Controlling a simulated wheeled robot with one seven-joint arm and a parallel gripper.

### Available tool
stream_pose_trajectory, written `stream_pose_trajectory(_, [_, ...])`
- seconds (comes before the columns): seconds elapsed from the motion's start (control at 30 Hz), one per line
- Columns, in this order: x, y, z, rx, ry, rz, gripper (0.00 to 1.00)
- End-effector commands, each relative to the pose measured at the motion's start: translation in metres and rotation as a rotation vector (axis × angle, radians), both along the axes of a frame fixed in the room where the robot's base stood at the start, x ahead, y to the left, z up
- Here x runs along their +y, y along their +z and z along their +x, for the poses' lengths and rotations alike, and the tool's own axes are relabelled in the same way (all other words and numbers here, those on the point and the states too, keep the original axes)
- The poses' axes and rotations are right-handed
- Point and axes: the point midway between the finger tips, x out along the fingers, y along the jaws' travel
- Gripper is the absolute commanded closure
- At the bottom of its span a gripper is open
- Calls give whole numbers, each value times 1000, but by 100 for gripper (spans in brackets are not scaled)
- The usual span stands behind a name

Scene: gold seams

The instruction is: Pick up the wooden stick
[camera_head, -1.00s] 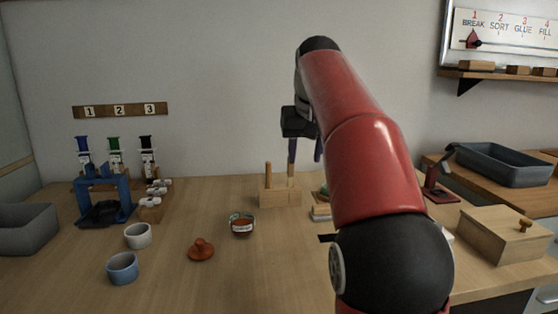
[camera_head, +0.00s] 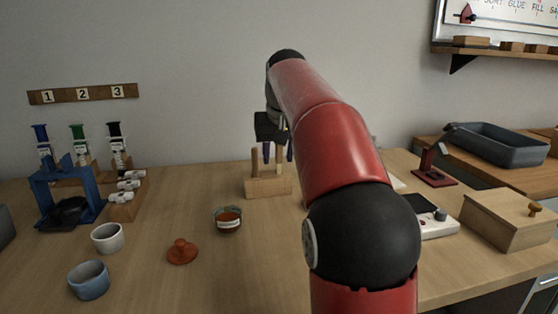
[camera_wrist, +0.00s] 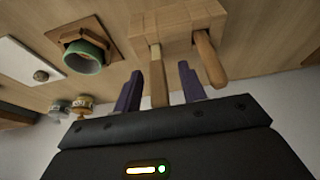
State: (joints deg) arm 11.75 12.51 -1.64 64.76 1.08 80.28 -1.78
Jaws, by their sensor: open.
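A wooden block holder (camera_head: 262,188) stands on the table near the back wall with two upright wooden sticks. The left, darker stick (camera_head: 255,163) is outside my gripper. The right, paler stick (camera_head: 279,160) stands in the block between the fingers of my gripper (camera_head: 278,153). In the wrist view, the paler stick (camera_wrist: 158,75) shows between the two purple fingers of my gripper (camera_wrist: 160,88), with gaps on both sides. The darker stick (camera_wrist: 209,58) is beside the right finger, and the block (camera_wrist: 176,22) is at the top. My gripper is open and empty.
An orange-filled jar (camera_head: 228,221), a terracotta lid (camera_head: 182,251) and two cups (camera_head: 107,238) stand at left. A blue stand (camera_head: 68,200) is farther left. A wooden box (camera_head: 508,220) is at right. The table's front middle is clear.

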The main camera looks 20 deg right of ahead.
Motion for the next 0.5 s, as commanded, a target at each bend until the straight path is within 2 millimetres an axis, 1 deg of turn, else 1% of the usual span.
stream_pose_trajectory(0.23, [0,-1,1,-1,0,0,59])
stream_pose_trajectory(0.5, [0,-1,0,-1,0,0,94])
